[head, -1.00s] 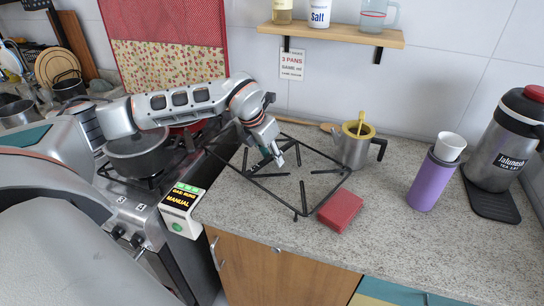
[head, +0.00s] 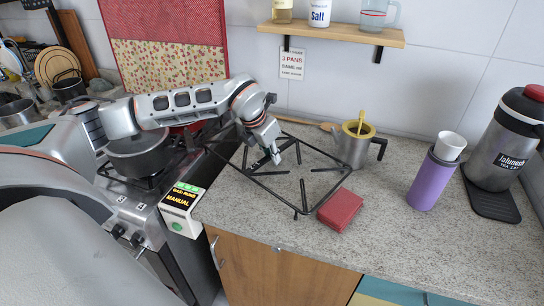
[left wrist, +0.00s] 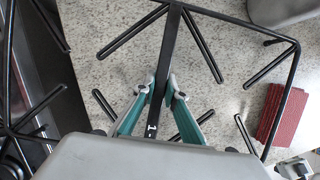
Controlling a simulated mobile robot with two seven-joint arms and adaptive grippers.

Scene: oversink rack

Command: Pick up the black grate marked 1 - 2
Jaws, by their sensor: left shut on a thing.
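The black grate (head: 303,195) is an open frame of thin bars with short inner prongs, lying over the left end of the stone counter. My left gripper (head: 274,157) comes down on it from above. In the left wrist view, the grate's middle bar (left wrist: 170,55) runs between the two fingers (left wrist: 164,92) of that gripper, which are shut on it. A white "1" and a dash show on the bar near the palm; the rest of the mark is hidden. My right gripper is not in view.
A red sponge block (head: 340,210) lies by the grate's front right corner. A steel pot with a yellow top (head: 354,148) stands just behind its right side. The stove with a dark pot (head: 140,155) is on the left. A purple flask (head: 432,183) stands farther right.

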